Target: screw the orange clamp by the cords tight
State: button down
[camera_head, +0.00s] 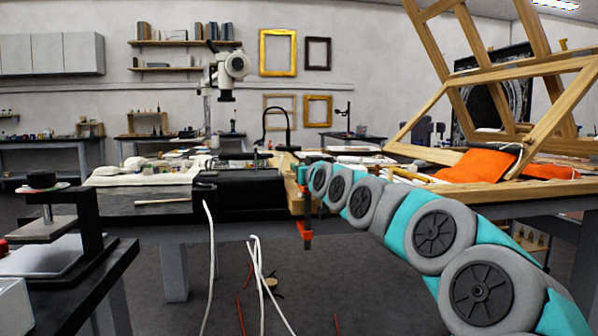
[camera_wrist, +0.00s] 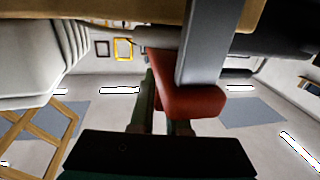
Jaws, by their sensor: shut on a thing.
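The orange clamp (camera_head: 306,228) hangs at the table's front edge, just right of the white cords (camera_head: 262,285). Its dark upright bar runs down below the tabletop. In the wrist view, the clamp's red-orange part (camera_wrist: 192,98) and its grey bar (camera_wrist: 204,42) are close up, under the tabletop edge. My gripper (camera_wrist: 165,98) is shut on the clamp, with its dark green fingers against the red-orange part. The exact contact is partly hidden by that part. In the head view my arm reaches the clamp from the right, and the fingertips are not clear.
The table (camera_head: 145,205) carries a black roller-like block (camera_head: 238,190) left of the clamp. A wooden frame stand (camera_head: 480,192) with orange cloths (camera_head: 478,165) stands at right. A small press (camera_head: 45,220) is at left.

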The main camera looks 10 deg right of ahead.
aim_at(307, 188)
jog(key=shift+d+m+h+b, duration=0.25)
jog(key=shift+m+h, duration=0.45)
jog(key=shift+h, duration=0.6)
jog(key=shift+w+f+m+h, duration=0.1)
jog(key=shift+f+m+h, duration=0.3)
jog(key=shift+f+h, duration=0.15)
jog(key=shift+f, duration=0.1)
jog(key=c, duration=0.9)
grip_release()
jog(key=shift+r, duration=0.2)
jog(key=s, duration=0.7)
jog(key=shift+a+b, duration=0.1)
jog(key=shift+b, duration=0.25)
jog(key=shift+s+f, duration=0.1)
jog(key=shift+s, duration=0.3)
